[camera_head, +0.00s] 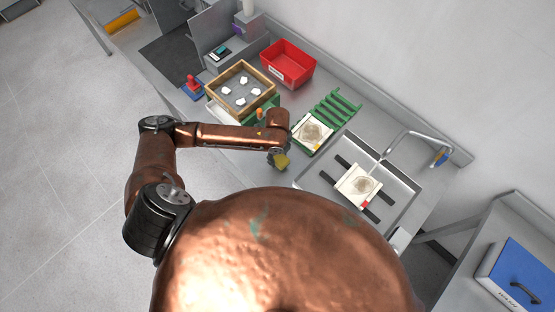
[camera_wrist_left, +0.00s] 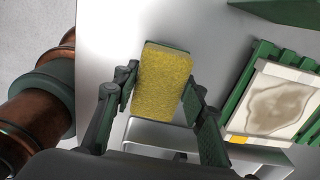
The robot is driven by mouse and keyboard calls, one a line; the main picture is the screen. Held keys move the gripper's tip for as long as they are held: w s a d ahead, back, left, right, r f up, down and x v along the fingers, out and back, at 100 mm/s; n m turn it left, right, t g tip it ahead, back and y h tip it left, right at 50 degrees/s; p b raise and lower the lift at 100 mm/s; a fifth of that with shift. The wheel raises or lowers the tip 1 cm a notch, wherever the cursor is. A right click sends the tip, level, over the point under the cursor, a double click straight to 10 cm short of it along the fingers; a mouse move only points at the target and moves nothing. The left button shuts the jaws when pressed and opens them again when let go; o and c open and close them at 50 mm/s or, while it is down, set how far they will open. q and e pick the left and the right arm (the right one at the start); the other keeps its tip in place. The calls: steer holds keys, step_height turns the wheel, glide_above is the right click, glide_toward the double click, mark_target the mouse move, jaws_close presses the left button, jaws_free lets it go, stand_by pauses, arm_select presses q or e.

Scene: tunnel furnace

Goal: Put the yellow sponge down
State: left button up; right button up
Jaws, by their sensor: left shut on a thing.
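The yellow sponge (camera_wrist_left: 160,84) has a green backing along its far edge. It sits between the two fingers of my left gripper (camera_wrist_left: 158,95), which is shut on it. I cannot tell whether the sponge touches the worktop. My right gripper is not in view.
A green rack (camera_head: 338,106) with a stained white tile (camera_head: 312,132) lies right of the sponge. The sink (camera_head: 402,190) with another tile (camera_head: 358,186) on dark bars is further right. A wooden-framed box (camera_head: 215,88) and red bin (camera_head: 288,64) stand behind.

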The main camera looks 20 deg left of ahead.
mark_target(278, 161)
arm_select(q)
steer(key=shift+f, duration=1.65)
steer(key=o, duration=1.1)
steer(key=shift+f, duration=0.1)
step_height(278, 161, up, 12)
steer(key=shift+a+r, duration=0.1)
steer(key=shift+r, duration=0.05)
